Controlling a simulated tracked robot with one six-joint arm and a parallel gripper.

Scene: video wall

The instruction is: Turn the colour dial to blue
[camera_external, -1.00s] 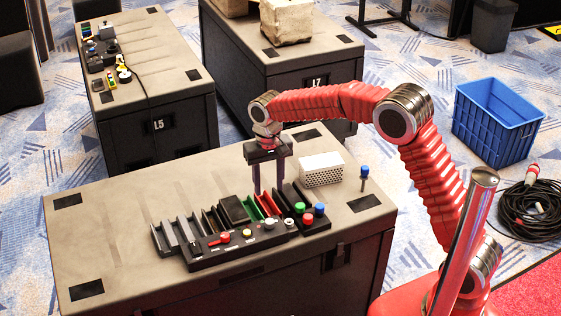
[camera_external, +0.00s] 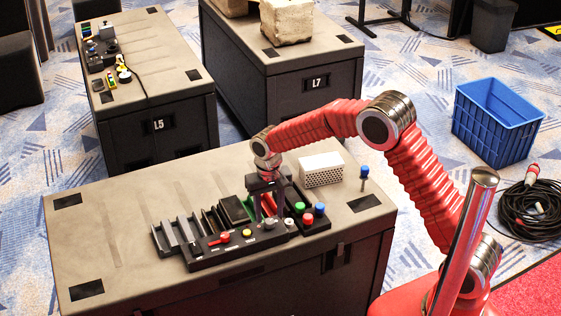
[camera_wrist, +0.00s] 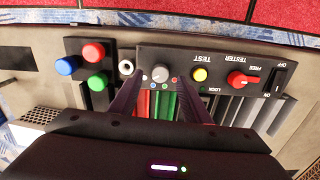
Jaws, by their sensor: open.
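The colour dial (camera_wrist: 160,74) is a small grey-white round knob on the black control panel (camera_wrist: 215,60), with small coloured dots around it. Its pointer is too small to read. In the wrist view my gripper (camera_wrist: 162,90) is open, with one finger on each side of the dial's near side and a gap between them. Whether a finger touches the dial, I cannot tell. In the external view my gripper (camera_external: 266,217) points down over the panel's right part, and the fingers largely hide the dial.
Beside the dial are a yellow button (camera_wrist: 200,74) and a red rotary switch (camera_wrist: 238,80). A box with red (camera_wrist: 93,52), green (camera_wrist: 97,81) and blue (camera_wrist: 67,65) buttons stands close on the other side. A white perforated box (camera_external: 321,170) is behind.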

